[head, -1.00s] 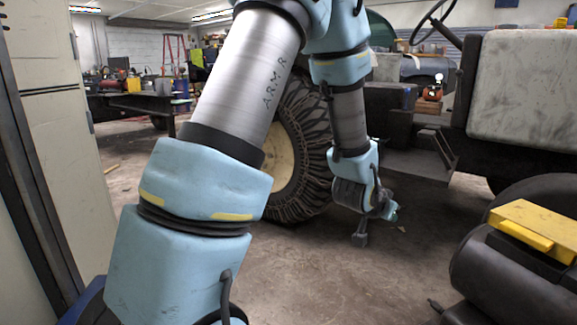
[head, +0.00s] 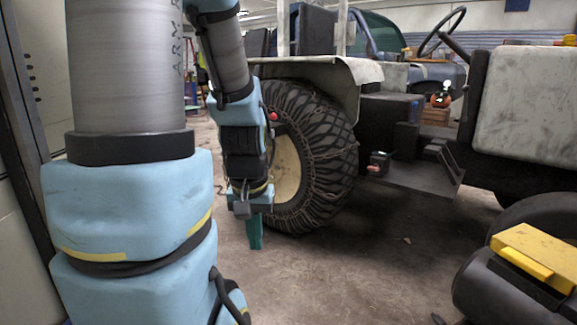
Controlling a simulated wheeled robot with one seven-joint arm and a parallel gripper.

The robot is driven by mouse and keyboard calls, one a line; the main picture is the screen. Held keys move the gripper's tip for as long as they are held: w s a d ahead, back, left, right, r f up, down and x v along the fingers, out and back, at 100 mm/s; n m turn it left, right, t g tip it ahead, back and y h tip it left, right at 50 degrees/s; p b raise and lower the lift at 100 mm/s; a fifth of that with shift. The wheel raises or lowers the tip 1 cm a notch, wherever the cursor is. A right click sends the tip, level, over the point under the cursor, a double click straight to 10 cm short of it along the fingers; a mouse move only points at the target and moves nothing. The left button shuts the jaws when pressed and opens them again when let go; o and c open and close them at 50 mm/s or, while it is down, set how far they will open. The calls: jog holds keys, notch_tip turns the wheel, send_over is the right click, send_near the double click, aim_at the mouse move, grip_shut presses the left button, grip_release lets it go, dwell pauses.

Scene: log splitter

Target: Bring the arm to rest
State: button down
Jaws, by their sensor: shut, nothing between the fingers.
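My arm runs down the left side of the head view, with its near links large and its forearm hanging down behind them. My gripper (head: 254,236) is at the lower end, pointing down in front of the chained wheel. Its teal fingers are together with nothing seen between them. It hangs above the concrete floor and appears clear of it. I cannot tell how far it is from the wheel.
A tractor with a chained tire (head: 334,155) stands just behind my gripper. A dark cylindrical body with a yellow block (head: 538,256) is at the lower right. A grey cabinet (head: 18,235) stands at the left edge. The concrete floor (head: 370,265) between is mostly clear.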

notch_tip(320, 180, up, 23)
jog(key=p, duration=2.1)
jog(key=shift+r, duration=0.15)
